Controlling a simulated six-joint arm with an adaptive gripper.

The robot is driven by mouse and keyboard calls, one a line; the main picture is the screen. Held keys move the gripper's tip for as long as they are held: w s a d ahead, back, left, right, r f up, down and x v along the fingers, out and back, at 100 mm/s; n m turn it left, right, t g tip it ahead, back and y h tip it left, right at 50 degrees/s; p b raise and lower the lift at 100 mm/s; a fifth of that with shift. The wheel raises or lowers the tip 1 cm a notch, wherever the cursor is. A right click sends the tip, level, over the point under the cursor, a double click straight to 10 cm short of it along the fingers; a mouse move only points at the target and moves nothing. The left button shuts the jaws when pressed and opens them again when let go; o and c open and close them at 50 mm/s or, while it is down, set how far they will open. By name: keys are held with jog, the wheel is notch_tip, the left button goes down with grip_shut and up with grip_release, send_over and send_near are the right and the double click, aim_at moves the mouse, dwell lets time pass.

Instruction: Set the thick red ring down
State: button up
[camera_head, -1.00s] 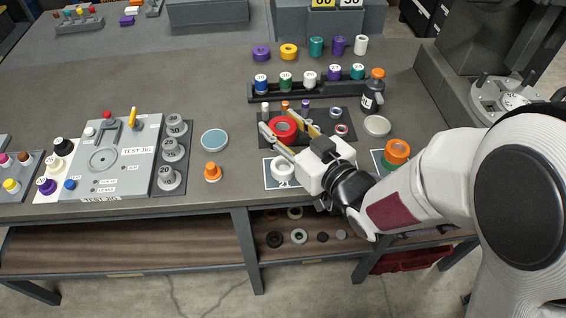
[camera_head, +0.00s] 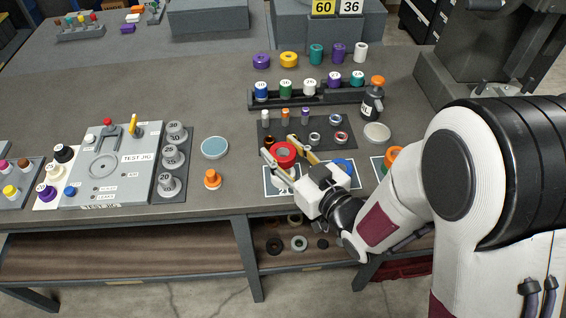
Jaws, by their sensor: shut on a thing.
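The thick red ring (camera_head: 286,149) is held between the fingers of my gripper (camera_head: 281,147), which is shut on it. The ring is over the back part of a white-bordered card (camera_head: 270,190), near the front edge of a dark mat (camera_head: 348,124). I cannot tell whether the ring touches anything below it. My fingers and wrist hide much of the card and what lies on it.
Small rings and pegs stand on the dark mat. A blue ring (camera_head: 344,166) lies to the right of my gripper. An orange ring (camera_head: 391,155) is partly behind my arm. A dark bottle (camera_head: 373,103) stands behind right.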

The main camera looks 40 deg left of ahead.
aim_at(283, 164)
dwell(0.4)
jog(key=shift+f, duration=2.1)
jog(key=shift+f, duration=0.1)
jog(key=o, duration=1.3)
jog(key=shift+v, duration=3.75)
